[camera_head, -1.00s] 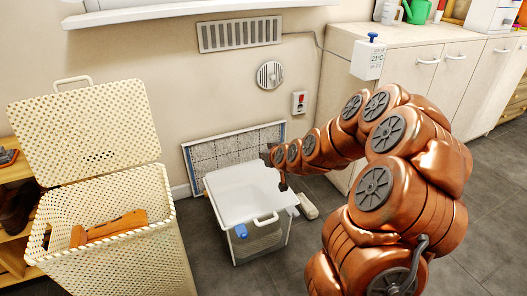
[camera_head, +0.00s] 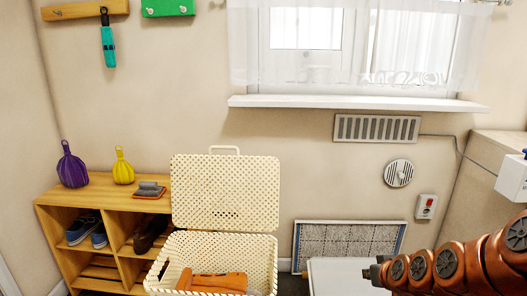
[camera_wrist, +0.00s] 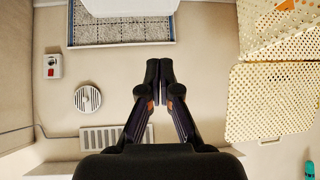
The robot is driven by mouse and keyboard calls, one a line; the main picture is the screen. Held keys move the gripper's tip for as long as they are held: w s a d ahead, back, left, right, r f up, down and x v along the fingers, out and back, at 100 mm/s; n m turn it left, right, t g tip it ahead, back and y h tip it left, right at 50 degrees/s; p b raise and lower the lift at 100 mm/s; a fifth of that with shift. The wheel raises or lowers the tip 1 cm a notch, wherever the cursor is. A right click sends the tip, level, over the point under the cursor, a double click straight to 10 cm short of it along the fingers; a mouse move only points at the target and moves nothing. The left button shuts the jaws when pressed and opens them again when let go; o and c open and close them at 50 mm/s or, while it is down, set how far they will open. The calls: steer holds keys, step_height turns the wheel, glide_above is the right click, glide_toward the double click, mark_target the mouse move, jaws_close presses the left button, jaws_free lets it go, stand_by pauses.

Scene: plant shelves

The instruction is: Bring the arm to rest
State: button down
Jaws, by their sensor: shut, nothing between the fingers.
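My gripper (camera_wrist: 158,72) shows in the wrist view with its two dark fingers together and nothing between them. In the head view my copper arm comes in from the lower right, and its dark end (camera_head: 372,272) is over the white box (camera_head: 340,278). Whether it touches the box cannot be told. In the wrist view the fingers point towards the filter panel and the white box at the top of the picture.
An open cream basket (camera_head: 262,250) with an orange item (camera_head: 215,282) stands left of the box. A wooden shoe shelf (camera_head: 110,205) is farther left. A filter panel (camera_head: 350,238) leans on the wall. A white wall device (camera_head: 512,178) is at right.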

steer(key=s+a+r+g+p, duration=0.3)
steer(key=s+r+p, duration=0.5)
steer(key=s+r, duration=0.3)
steer(key=s+a+r+g+p, duration=0.4)
steer(key=s+r+p, duration=0.5)
steer(key=s+r, duration=0.2)
steer(key=s+a+r+g+p, duration=0.3)
steer(key=s+r+p, duration=0.6)
steer(key=s+r, duration=0.3)
steer(key=shift+s+a+g+h, duration=0.3)
steer(key=shift+s+a+g, duration=0.1)
steer(key=shift+s+a, duration=0.35)
